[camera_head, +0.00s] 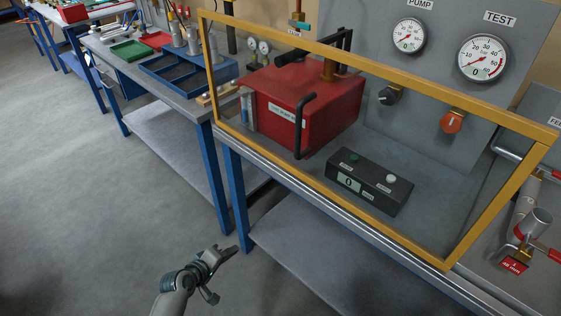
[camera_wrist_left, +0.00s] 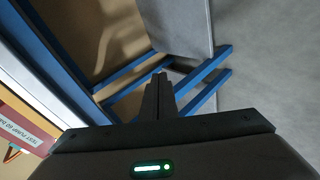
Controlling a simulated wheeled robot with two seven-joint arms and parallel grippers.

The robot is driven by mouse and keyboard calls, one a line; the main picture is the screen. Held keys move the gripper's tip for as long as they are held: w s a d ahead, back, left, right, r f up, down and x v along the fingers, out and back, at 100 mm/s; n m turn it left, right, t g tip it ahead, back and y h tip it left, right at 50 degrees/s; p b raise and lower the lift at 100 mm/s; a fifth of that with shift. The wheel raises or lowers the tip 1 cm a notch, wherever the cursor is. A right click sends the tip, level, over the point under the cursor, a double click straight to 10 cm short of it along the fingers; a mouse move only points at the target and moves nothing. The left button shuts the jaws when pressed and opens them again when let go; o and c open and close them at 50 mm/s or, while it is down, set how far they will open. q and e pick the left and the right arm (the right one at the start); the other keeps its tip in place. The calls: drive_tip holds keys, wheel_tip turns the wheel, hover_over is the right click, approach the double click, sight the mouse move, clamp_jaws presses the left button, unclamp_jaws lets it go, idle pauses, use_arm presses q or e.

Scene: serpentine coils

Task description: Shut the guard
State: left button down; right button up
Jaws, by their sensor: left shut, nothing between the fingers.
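The guard (camera_head: 375,78) is a clear panel in a yellow frame. In the head view it stands across the front of the test bench, its lower edge along the bench's front edge. I cannot tell whether it is fully seated. Behind it are a red pump box (camera_head: 300,105) with a black handle and a black counter box (camera_head: 369,181). My left gripper (camera_head: 232,250) is shut and empty, low in front of the bench and well apart from the guard. In the left wrist view its fingers (camera_wrist_left: 158,97) are together, pointing toward blue bench legs. My right gripper is not in view.
The grey back panel carries a pump gauge (camera_head: 408,36) and a test gauge (camera_head: 483,57). A neighbouring bench (camera_head: 165,90) with blue legs holds a blue tray (camera_head: 185,77). Pipe fittings (camera_head: 528,225) stand at the right. The grey floor (camera_head: 90,210) at left is clear.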

use_arm(q)
drive_tip(key=d+r+t+h, duration=0.1)
drive_tip(key=d+r+h, duration=0.1)
drive_tip(key=r, duration=1.6)
drive_tip(key=w+d+r+t+h, duration=0.1)
drive_tip(key=r+h, duration=0.4)
drive_tip(key=r, duration=1.4)
drive_tip(key=shift+d+r+t, duration=0.15)
drive_tip(key=shift+d+t, duration=0.55)
drive_tip(key=shift+d, duration=0.5)
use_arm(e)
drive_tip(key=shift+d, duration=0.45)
use_arm(q)
drive_tip(key=shift+w+d, duration=0.1)
drive_tip(key=shift+w, duration=0.05)
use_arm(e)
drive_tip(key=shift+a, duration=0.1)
use_arm(q)
drive_tip(key=w+d+p, duration=0.5)
drive_tip(key=d, duration=0.5)
drive_tip(key=shift+w, duration=0.25)
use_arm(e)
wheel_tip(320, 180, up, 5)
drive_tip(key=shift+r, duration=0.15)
